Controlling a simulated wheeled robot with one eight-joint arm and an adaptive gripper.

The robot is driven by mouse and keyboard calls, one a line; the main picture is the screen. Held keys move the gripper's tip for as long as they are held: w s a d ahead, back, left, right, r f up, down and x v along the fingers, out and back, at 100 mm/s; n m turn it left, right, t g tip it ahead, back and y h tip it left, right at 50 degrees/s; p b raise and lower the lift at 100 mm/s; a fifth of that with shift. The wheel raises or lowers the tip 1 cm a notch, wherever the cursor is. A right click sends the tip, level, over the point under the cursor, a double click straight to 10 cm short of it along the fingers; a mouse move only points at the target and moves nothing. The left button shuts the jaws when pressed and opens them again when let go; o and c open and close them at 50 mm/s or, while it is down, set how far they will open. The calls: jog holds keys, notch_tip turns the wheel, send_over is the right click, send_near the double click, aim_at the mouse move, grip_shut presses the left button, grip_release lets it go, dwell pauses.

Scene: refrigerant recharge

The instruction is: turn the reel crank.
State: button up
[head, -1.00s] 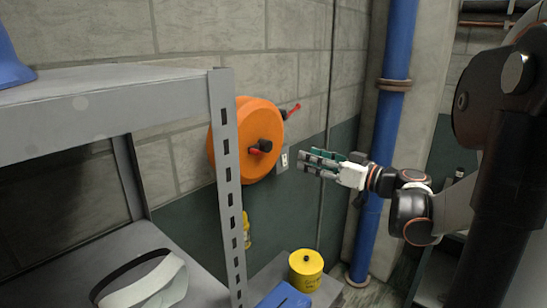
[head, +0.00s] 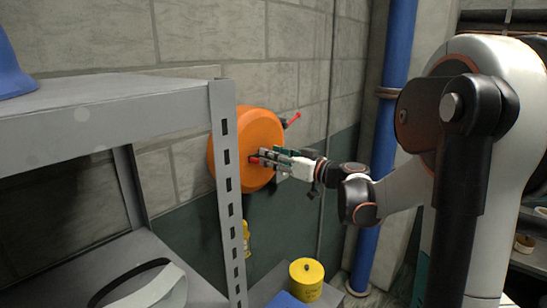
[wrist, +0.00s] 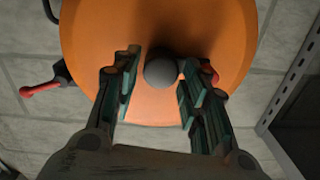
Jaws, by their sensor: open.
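The orange reel (head: 236,135) is mounted on the block wall; it also fills the top of the wrist view (wrist: 110,35). Its crank has a round dark knob (wrist: 160,68) and a red part, a bit of which shows beside the right finger (wrist: 209,72). In the head view a red bit of the crank (head: 253,160) shows at my fingertips, and the knob is hidden. My gripper (head: 264,157) is open at the reel's face. In the wrist view its fingers lie on either side of the knob; I cannot tell whether they touch it.
A grey metal shelf (head: 228,200) stands close on the left, its post just in front of the reel. A red-handled lever (head: 292,120) sticks out right of the reel. A blue pipe (head: 395,60) runs vertically on the right. A yellow canister (head: 306,282) stands below.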

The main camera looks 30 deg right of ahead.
jog(key=shift+w, duration=0.15)
jog(key=shift+c, duration=0.6)
jog(key=c, duration=0.7)
jog(key=shift+o, duration=0.2)
jog(key=shift+a, duration=0.1)
jog(key=shift+m, duration=0.4)
jog(key=m+b, duration=0.3)
jog(key=m, duration=1.4)
jog(key=shift+f, duration=0.15)
jog(key=shift+m, duration=0.4)
